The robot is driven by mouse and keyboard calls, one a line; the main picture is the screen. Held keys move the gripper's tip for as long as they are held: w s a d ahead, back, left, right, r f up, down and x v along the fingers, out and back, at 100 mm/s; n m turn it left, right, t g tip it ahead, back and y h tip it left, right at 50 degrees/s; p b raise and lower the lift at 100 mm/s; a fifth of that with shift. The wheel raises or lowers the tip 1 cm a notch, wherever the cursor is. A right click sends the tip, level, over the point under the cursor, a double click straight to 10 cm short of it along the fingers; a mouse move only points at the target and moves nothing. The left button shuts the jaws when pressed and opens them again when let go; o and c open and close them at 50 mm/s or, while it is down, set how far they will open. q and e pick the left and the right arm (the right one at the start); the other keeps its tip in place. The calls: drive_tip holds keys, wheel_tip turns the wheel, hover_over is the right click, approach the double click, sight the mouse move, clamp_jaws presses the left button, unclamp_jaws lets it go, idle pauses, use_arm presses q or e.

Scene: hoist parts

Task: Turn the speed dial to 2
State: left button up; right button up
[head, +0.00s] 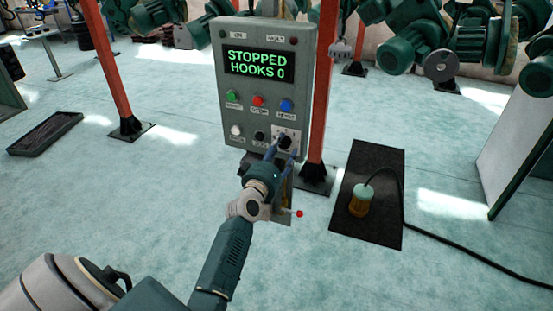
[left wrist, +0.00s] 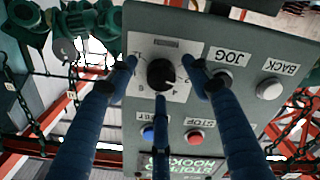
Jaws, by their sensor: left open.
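The speed dial is a round black knob (head: 285,142) on a pale plate at the lower right of the grey control panel (head: 229,60). The left wrist view shows the panel upside down, with the knob (left wrist: 161,74) near the middle of its plate (left wrist: 146,83). My left gripper (head: 283,151) is in front of the dial with its blue fingers open. In the left wrist view the fingertips (left wrist: 159,70) are spread around the knob, with gaps between them and it. Fingers hide part of the number marks, and I cannot read the setting. My right gripper is not in view.
The panel's screen (head: 258,64) reads STOPPED HOOKS 0. Green (head: 232,96), red (head: 258,100) and blue (head: 286,105) buttons sit above the white (head: 236,130) and black (head: 260,135) ones. A red post (head: 323,90) stands just right of the panel.

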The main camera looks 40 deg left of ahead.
use_arm(q)
drive_tip(key=v, duration=1.1)
drive_tip(key=shift+s, duration=0.2)
drive_tip(key=shift+d+f, duration=0.1)
drive_tip(key=shift+d, duration=0.05)
